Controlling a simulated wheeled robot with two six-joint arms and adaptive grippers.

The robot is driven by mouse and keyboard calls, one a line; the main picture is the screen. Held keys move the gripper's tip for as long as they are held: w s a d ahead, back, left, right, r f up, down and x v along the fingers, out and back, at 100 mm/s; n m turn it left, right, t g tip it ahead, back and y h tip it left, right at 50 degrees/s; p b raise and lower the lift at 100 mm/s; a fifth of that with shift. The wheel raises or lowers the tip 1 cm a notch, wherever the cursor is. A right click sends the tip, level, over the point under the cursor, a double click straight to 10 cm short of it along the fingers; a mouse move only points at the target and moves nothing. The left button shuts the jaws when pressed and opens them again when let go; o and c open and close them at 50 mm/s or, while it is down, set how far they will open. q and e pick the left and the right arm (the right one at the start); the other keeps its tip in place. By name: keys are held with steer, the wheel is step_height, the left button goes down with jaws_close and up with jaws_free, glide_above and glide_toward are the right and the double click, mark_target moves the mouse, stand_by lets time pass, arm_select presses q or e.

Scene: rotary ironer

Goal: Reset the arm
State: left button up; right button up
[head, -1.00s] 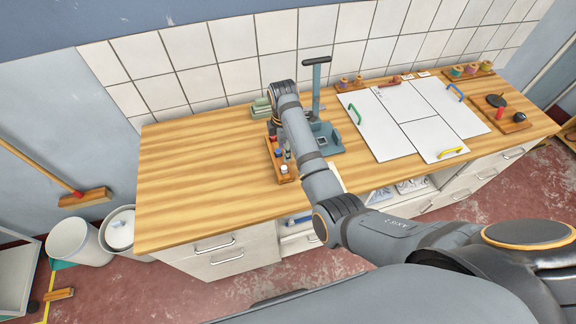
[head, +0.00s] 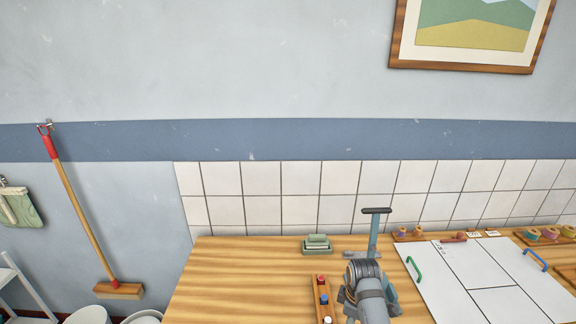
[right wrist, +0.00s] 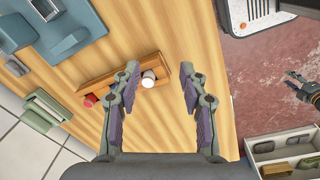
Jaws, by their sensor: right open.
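My right arm enters the head view at the bottom, over the bench. Its wrist (head: 368,285) stands in front of the teal lever press (head: 374,238), and its fingers are mostly hidden there. In the right wrist view my right gripper (right wrist: 160,72) is open and empty, with its fingers apart above the wooden bench. A narrow wooden rack (right wrist: 104,80) with red- and white-topped small items lies beneath the fingers. A dark jaw-like part at the right edge (right wrist: 303,85) looks like my left gripper, over the floor. Its jaws are too small to read.
The press base (right wrist: 60,30) and a green stacked block (right wrist: 42,108) stand near the rack. White panels (head: 488,285) with coloured handles lie to the right on the bench. The bench's left part (head: 235,275) is clear. Tiled wall stands behind.

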steer(key=s+d+r+m+t, duration=0.1)
steer(key=s+d+m+t, duration=0.15)
steer(key=s+m, duration=0.55)
steer(key=s+d+r+m+t, duration=0.1)
steer(key=s+d+m, duration=0.25)
steer(key=s, duration=0.95)
step_height(320, 180, down, 31)
steer(key=s+d+g+b, duration=0.1)
steer(key=d+g+b, duration=0.1)
steer(key=b, duration=0.5)
steer(key=s+f+b, duration=0.3)
steer(key=s+f, duration=0.6)
steer(key=f, duration=0.3)
steer(key=s+d+f+g+b, duration=0.1)
steer(key=s+f+b, duration=0.2)
steer(key=s+f, duration=0.7)
steer(key=shift+s+d+f+m+h, duration=0.15)
steer(key=shift+d+f+m+h, duration=0.15)
steer(key=shift+f, duration=0.65)
